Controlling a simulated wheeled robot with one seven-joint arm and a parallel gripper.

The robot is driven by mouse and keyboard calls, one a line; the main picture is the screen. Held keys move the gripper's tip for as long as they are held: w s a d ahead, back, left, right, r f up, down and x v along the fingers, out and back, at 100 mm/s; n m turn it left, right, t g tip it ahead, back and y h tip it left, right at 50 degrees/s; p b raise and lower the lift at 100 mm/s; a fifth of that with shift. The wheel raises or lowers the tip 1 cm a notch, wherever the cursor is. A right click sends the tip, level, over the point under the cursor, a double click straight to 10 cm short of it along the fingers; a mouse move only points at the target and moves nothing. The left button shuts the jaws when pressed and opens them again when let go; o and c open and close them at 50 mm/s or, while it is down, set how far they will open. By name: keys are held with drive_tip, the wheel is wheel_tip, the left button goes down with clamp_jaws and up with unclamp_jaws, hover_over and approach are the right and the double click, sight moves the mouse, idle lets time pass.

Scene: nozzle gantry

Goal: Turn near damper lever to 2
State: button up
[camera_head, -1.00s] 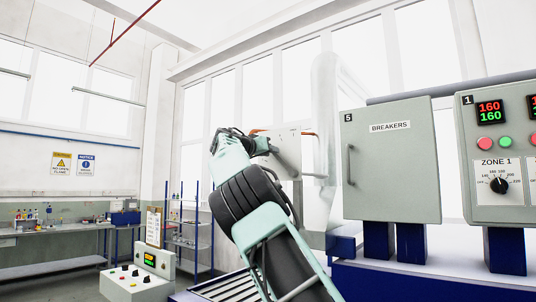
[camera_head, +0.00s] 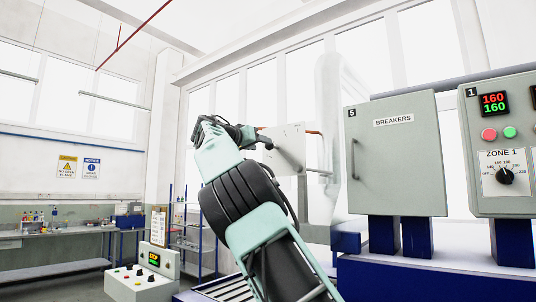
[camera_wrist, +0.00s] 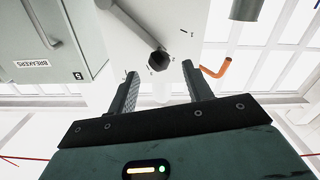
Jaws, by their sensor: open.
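A pale damper plate (camera_head: 289,150) stands beyond my arm in the head view, left of the breaker box. In the wrist view, the plate (camera_wrist: 180,22) fills the upper middle and carries small marks. A grey lever (camera_wrist: 128,30) with a dark round end (camera_wrist: 158,60) slants across it; the dark end lies between my fingers in the picture. An orange lever (camera_wrist: 215,69) sticks out past the plate's edge at right. My gripper (camera_wrist: 160,82) is open, its two fingers apart, with no visible contact. I cannot tell the lever's exact setting.
The grey BREAKERS cabinet (camera_head: 395,160) with its handle stands close to the right of the plate. A zone control box (camera_head: 500,150) is farther right. A small button console (camera_head: 143,275) and a workbench (camera_head: 60,228) are at left.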

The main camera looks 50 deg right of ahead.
drive_tip(key=a+b, duration=0.2)
drive_tip(key=a, duration=0.7)
drive_tip(key=shift+s+a, duration=0.15)
drive_tip(key=shift+s, duration=0.25)
